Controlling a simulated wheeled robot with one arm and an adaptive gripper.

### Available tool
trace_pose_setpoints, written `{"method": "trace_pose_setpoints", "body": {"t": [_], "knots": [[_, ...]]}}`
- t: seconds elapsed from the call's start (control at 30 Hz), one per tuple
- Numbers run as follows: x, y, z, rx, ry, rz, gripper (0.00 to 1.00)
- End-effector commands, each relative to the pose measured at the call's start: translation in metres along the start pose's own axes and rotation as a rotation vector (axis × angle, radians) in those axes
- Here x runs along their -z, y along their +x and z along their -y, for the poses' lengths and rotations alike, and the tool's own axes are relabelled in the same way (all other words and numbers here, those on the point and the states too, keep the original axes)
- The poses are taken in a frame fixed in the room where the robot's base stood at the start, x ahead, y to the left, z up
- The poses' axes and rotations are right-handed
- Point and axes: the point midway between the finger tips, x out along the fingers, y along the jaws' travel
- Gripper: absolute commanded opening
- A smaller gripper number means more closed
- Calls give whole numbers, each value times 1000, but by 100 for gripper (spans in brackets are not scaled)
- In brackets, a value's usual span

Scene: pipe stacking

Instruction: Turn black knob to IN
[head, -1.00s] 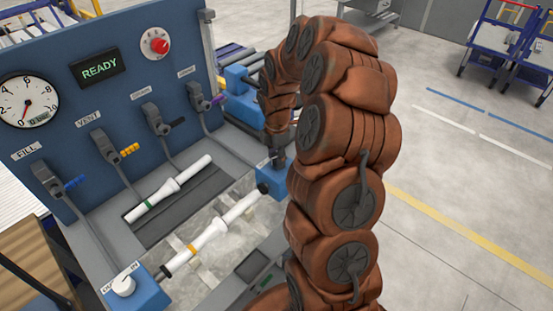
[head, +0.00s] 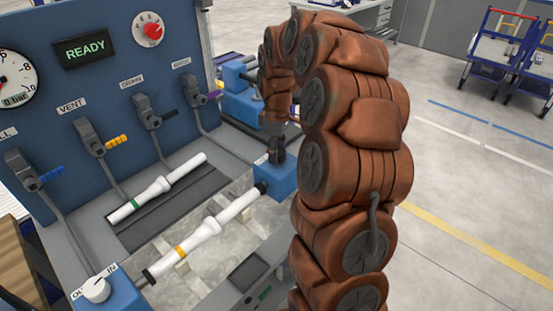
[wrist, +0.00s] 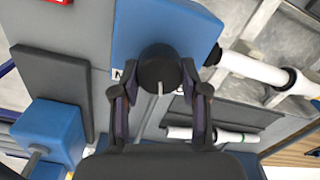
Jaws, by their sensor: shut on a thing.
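In the wrist view, the black knob (wrist: 157,66) sits on a blue block (wrist: 135,25), its white pointer line toward the bottom of the picture. My gripper (wrist: 159,88) has a finger on each side of the knob and is shut on it. Part of a white label (wrist: 117,74) shows at the knob's left; its full text is hidden. In the head view, my gripper (head: 276,150) reaches down onto the blue block (head: 284,181) at the right end of the lower white pipe; the knob cannot be made out there.
A white knob (head: 97,289) marked OUT and IN is on the near left block. White pipes with a green band (head: 155,188) and an orange band (head: 207,229) lie on the bench. The panel has levers, a gauge (head: 14,80), a READY display (head: 86,48) and a red dial (head: 151,30).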

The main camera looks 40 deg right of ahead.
Motion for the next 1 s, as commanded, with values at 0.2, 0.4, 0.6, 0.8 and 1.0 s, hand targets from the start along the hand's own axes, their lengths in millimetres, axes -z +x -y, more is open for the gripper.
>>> {"method": "trace_pose_setpoints", "body": {"t": [0.2,0.4,0.6,0.8,1.0], "knots": [[-1,5,-1,0,204,1,9],[-1,4,-2,0,394,2,9],[-1,4,-3,0,584,1,9],[-2,4,-3,1,774,4,9],[-3,3,-4,1,964,3,9]]}}
